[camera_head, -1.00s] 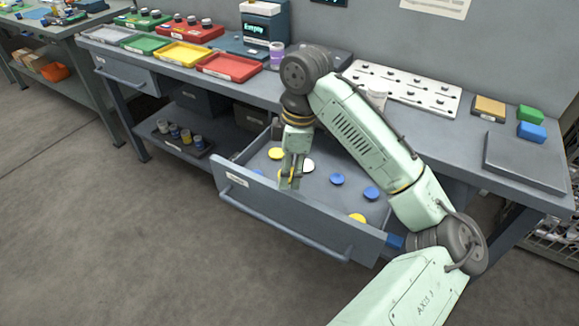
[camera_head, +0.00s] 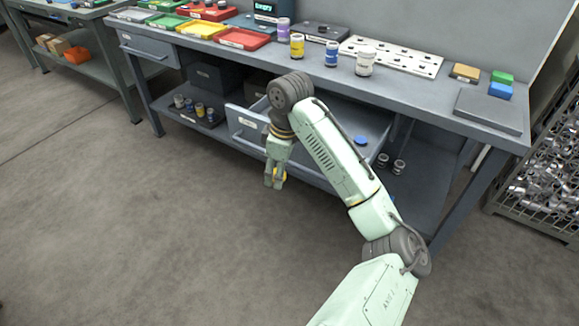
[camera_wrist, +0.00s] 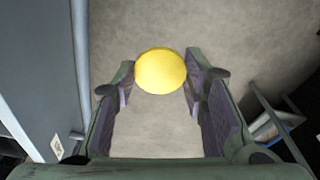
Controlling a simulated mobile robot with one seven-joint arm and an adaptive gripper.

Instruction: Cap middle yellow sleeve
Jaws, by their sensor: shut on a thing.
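My gripper (camera_head: 273,183) is shut on a round yellow cap (camera_wrist: 160,71). The cap lies between both fingers in the wrist view, over the grey floor. In the head view only a bit of the cap shows, and my gripper hangs in front of the open drawer (camera_head: 247,124). A jar with a yellow sleeve (camera_head: 297,46) stands upright on the bench, left of a blue-sleeved jar (camera_head: 331,54) and a white jar (camera_head: 365,61). Another yellow-banded jar (camera_head: 189,105) is among several small jars on the low shelf.
A purple jar (camera_head: 283,31) stands behind the yellow-sleeved jar, near the yellow tray (camera_head: 203,29) and red tray (camera_head: 243,39). The floor in front of the bench (camera_head: 150,230) is clear.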

